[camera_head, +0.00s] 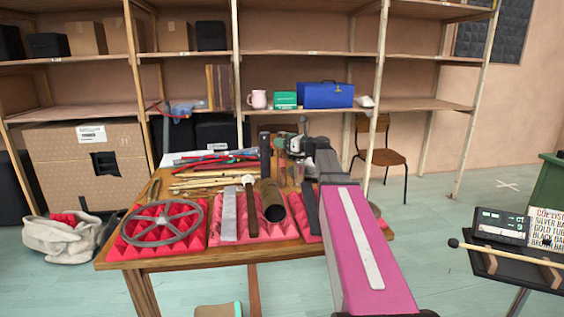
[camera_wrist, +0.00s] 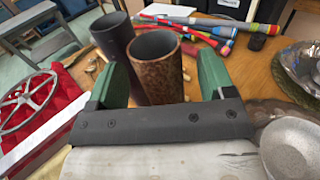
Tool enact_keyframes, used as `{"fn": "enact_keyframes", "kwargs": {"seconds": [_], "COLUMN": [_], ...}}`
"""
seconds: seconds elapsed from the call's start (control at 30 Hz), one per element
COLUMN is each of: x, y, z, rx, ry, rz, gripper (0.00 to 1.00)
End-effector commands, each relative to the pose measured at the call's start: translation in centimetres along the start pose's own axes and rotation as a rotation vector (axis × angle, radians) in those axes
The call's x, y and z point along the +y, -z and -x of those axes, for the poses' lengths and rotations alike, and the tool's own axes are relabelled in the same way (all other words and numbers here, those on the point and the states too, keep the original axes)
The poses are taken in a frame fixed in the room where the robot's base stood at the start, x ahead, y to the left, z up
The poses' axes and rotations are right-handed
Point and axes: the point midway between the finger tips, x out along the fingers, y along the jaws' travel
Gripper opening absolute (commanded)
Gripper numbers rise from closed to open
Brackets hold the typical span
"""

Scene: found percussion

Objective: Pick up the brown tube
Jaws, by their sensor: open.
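A brown, mottled upright tube (camera_wrist: 157,72) with an open top stands between and just beyond the green fingers of my gripper (camera_wrist: 163,85) in the wrist view. The fingers are apart, one on each side of it, and I cannot tell if either touches it. A dark tube (camera_wrist: 113,38) stands close beside it on the left. In the head view the brown tube (camera_head: 281,156) is small, right of the dark tube (camera_head: 265,150). My gripper (camera_head: 299,150) is at the far part of the table and partly hides what lies behind it.
Another wide hollow tube (camera_head: 271,193) lies on red foam on the wooden table (camera_head: 170,263), near flat bars (camera_head: 229,215). A spoked wheel (camera_head: 161,223) is at the left. In the wrist view, metal bowls (camera_wrist: 296,147) stand at the right and coloured tubes (camera_wrist: 222,25) lie behind.

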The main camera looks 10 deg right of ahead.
Motion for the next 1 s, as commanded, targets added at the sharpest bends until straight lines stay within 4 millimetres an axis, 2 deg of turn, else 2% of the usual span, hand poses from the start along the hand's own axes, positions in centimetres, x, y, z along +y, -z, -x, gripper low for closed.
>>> {"fn": "enact_keyframes", "kwargs": {"seconds": [0.1,0.3,0.33,0.5,0.57,0.87,1.0], "x": [-0.1,0.0,0.0,0.0,0.0,0.0,0.0], "y": [0.0,0.0,0.0,0.0,0.0,-0.2,-1.1], "z": [-1.2,-1.3,-1.3,-1.3,-1.3,-1.3,-1.3], "rx": [0.000,0.000,0.000,0.000,0.000,-0.001,-0.002], "ry": [0.000,0.001,0.001,0.001,0.001,0.000,0.000], "rz": [0.000,0.000,0.000,0.000,0.000,0.000,0.000], "gripper": [0.76,0.76,0.72,0.17,0.00,0.00,0.00]}}
